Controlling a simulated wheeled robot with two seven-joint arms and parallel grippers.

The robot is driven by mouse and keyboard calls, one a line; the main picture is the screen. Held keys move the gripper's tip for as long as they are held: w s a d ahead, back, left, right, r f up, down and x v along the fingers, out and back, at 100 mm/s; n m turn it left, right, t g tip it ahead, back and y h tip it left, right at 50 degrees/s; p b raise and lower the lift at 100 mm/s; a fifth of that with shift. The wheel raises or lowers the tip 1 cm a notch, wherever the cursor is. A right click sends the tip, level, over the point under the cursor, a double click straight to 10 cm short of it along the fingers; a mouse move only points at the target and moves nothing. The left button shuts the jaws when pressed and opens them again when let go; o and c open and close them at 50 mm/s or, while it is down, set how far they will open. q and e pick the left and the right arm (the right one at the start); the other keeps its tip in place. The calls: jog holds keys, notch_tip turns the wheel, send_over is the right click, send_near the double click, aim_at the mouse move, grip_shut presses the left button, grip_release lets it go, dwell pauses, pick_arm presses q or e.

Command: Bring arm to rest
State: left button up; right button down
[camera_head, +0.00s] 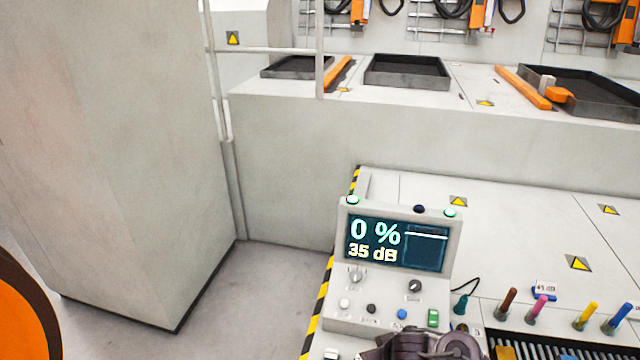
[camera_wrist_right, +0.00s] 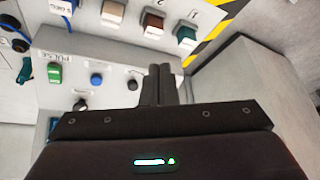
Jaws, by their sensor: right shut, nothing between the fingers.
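My right gripper (camera_wrist_right: 160,70) shows in the right wrist view with its two dark fingers pressed together and nothing between them. The fingers point toward the face of the control console (camera_head: 385,310), and I cannot tell whether they touch it. In the head view a dark part of my right arm shows at the bottom edge, in front of the console's lower right part. My left gripper is in neither view.
The console screen (camera_head: 396,243) reads 0 % and 35 dB. Coloured pens (camera_head: 540,305) stand to its right. A large grey cabinet (camera_head: 120,150) stands at left, with clear floor (camera_head: 270,280) beside it. Black trays (camera_head: 408,72) lie on the bench behind.

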jog(key=s+a+r, duration=0.2)
jog(key=s+r, duration=0.4)
jog(key=s+d+r+m+g+h, duration=0.1)
jog(key=s+d+r+g+h, duration=0.15)
jog(key=s+d, duration=0.8)
jog(key=s+a+f+b, duration=0.15)
jog(key=f+b, duration=0.25)
jog(key=f, duration=1.5)
jog(key=s+f+b, duration=0.2)
jog(key=f+b, duration=0.2)
jog(key=f, duration=1.5)
jog(key=s+d+f+g+b, duration=0.1)
jog(key=s+d+f+b, duration=0.2)
jog(key=s+f, duration=1.6)
notch_tip(320, 180, down, 2)
jog(key=shift+f+g+y+b, duration=0.25)
jog(key=shift+g+y+b, duration=0.1)
jog(key=shift+b, duration=0.65)
